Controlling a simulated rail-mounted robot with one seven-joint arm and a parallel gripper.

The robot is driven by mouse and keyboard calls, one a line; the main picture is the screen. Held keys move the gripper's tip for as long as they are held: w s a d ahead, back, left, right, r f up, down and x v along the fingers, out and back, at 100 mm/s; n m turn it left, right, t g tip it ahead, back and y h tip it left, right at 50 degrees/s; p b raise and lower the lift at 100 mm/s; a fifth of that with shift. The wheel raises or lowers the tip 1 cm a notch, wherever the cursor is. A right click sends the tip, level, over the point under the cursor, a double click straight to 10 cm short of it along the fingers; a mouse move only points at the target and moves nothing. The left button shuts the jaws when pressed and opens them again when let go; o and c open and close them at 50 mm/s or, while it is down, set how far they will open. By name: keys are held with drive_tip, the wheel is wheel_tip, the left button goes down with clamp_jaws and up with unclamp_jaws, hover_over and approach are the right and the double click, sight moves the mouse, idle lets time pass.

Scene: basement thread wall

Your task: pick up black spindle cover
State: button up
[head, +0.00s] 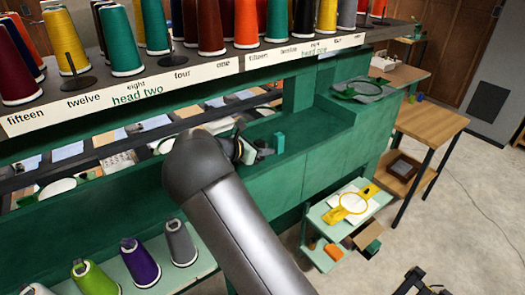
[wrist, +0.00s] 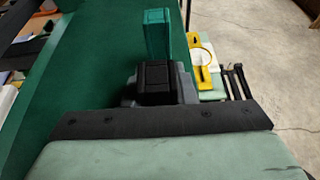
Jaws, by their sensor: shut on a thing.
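My gripper (head: 254,151) is low over the dark green ledge below the thread rack, at the end of my grey arm. In the wrist view a black block (wrist: 157,78), which looks like the black spindle cover, sits at my gripper (wrist: 157,92) between dark grey parts. My gripper is shut on it. A teal upright piece (wrist: 158,34) shows just beyond the black block; it also shows in the head view (head: 279,143). I cannot tell whether they touch. My arm and the gripper's own body hide much of the grip.
A rack shelf (head: 205,75) with several thread cones runs above the ledge. More cones stand on a pale shelf (head: 110,263) below. A small cart (head: 318,222) holds a yellow hoop (head: 352,203). A wooden table (head: 430,120) is at right. The floor (head: 440,210) is partly clear.

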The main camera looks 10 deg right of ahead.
drive_tip(key=shift+r, duration=0.45)
drive_tip(key=s+a+r+b, duration=0.3)
drive_tip(key=s+a+r, duration=0.3)
drive_tip(key=s+r, duration=0.5)
drive_tip(key=shift+s+a+r+b, duration=0.35)
drive_tip(key=shift+s+a, duration=0.05)
drive_tip(key=shift+s, duration=0.25)
